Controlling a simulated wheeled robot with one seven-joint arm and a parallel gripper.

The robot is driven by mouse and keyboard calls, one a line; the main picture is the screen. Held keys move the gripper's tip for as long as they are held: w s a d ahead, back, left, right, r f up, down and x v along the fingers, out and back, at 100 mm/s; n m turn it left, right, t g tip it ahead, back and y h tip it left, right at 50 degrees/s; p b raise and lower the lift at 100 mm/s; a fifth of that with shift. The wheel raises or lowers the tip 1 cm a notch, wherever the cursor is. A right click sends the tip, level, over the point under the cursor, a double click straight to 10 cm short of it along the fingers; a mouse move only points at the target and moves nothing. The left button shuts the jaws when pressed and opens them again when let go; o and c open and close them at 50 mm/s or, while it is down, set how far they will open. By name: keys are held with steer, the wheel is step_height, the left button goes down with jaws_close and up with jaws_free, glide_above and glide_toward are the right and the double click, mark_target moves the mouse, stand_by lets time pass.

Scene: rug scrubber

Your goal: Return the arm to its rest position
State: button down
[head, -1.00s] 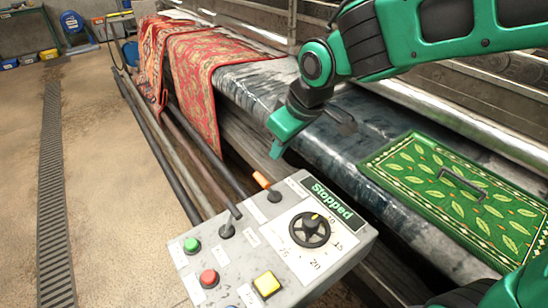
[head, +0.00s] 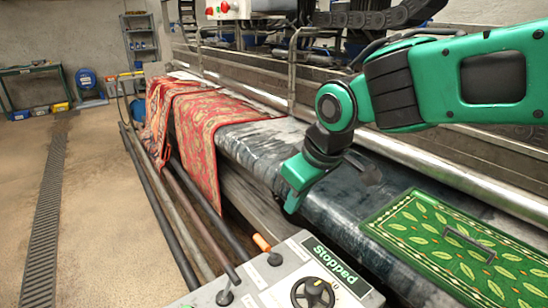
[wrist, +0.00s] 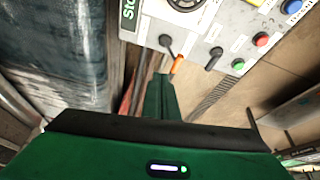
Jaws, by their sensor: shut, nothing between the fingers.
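My green arm reaches in from the right in the head view. My gripper (head: 292,203) hangs in the air above the front edge of the rug machine's dark wet bed (head: 265,150), pointing down. Its fingers are shut and empty. In the wrist view my gripper (wrist: 158,85) shows as a green finger in front of the control panel (wrist: 205,45). The panel also stands at the bottom of the head view (head: 255,285), with a display reading "Stopped" (head: 328,258), a black dial (head: 313,293) and an orange-tipped lever (head: 261,243).
A green leaf-patterned rug (head: 440,240) with a handle-like grey piece on it lies on the bed at right. Red patterned rugs (head: 205,130) drape over the bed farther back. Long rollers (head: 165,205) run along the front. The concrete floor (head: 95,210) at left is clear, with a drain grate (head: 45,205).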

steer(key=s+d+f+m+h, duration=0.1)
steer(key=d+m, duration=0.1)
steer(key=d, duration=0.5)
steer(key=s+d+f+m+g+h, duration=0.1)
steer(key=d+m, duration=0.2)
steer(key=d, duration=0.4)
steer(key=s+d+f+m+h, duration=0.1)
steer(key=d+m, duration=0.1)
steer(key=d, duration=0.5)
steer(key=s+d+f+m+g, duration=0.2)
steer(key=s+d+f+m, duration=0.2)
steer(key=s+d+m, duration=0.4)
steer(key=s+d, duration=0.6)
steer(key=s, duration=0.2)
steer(key=shift+d+g+y, duration=0.2)
steer(key=shift+g+y, duration=0.1)
steer(key=shift+g, duration=0.1)
steer(key=shift+s+f, duration=0.1)
